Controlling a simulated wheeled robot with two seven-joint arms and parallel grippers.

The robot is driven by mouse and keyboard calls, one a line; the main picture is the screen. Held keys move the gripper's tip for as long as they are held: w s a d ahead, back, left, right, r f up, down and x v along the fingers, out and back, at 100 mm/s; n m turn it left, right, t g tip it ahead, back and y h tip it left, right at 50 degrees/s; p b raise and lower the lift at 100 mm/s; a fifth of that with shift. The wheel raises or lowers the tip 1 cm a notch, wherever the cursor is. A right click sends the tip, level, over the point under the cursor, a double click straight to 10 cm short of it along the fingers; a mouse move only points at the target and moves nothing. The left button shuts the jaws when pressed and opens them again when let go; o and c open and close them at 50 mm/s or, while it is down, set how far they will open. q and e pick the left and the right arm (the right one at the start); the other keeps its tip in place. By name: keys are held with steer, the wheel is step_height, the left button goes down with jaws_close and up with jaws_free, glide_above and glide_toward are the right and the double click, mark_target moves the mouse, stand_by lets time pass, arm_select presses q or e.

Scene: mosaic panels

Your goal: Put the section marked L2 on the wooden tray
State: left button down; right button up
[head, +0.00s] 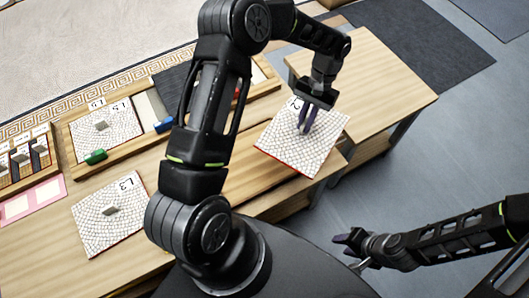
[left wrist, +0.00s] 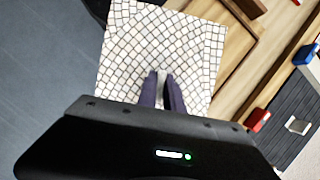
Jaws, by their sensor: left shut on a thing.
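The section marked L2 (head: 318,140) is a square pale mosaic panel with a reddish edge. My left gripper (head: 306,128) is shut on the grip at its middle, and the panel hangs near the right edge of the table. In the left wrist view the fingers (left wrist: 163,88) stand over the middle of the panel (left wrist: 125,60). A wooden framed tray (head: 140,147) lies at the left, holding a panel marked L5 (head: 108,128); my arm hides part of it. My right gripper (head: 350,240) is away from the panels at the lower right; its fingers are unclear.
A panel marked L3 (head: 105,222) lies at the table's front left. A green block (head: 95,156) and a blue block (head: 164,124) sit by the tray. A pink-bordered card (head: 30,200) lies far left. A bare wooden side table (head: 385,85) stands at the right.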

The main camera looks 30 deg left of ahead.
mark_target(268, 135)
arm_select(q)
steer(key=shift+a, duration=0.1)
steer(key=shift+s+a+b, duration=0.15)
steer(key=shift+a+b, duration=0.1)
steer(key=shift+b, duration=0.15)
steer(key=s+a+m+b, duration=0.1)
steer(key=s+a+b, duration=0.1)
steer(key=s+a+f+m+b, duration=0.1)
steer(key=s+a+b, duration=0.1)
steer(key=s+a+m+y+b, duration=0.1)
steer(key=s+a+b, duration=0.1)
steer(key=a, duration=0.1)
steer(key=shift+a+f+t+b, duration=0.1)
steer(key=shift+f+t+b, duration=0.2)
steer(key=s+a+m+y+b, duration=0.1)
steer(key=s+a+m+b, duration=0.1)
steer(key=s+a, duration=0.2)
steer(key=shift+s+m+b, duration=0.3)
steer(key=shift+s+b, duration=0.1)
steer(key=shift+s, duration=0.25)
steer(key=shift+f, duration=0.1)
steer(key=shift+f+b, duration=0.45)
steer(key=shift+f, duration=2.6)
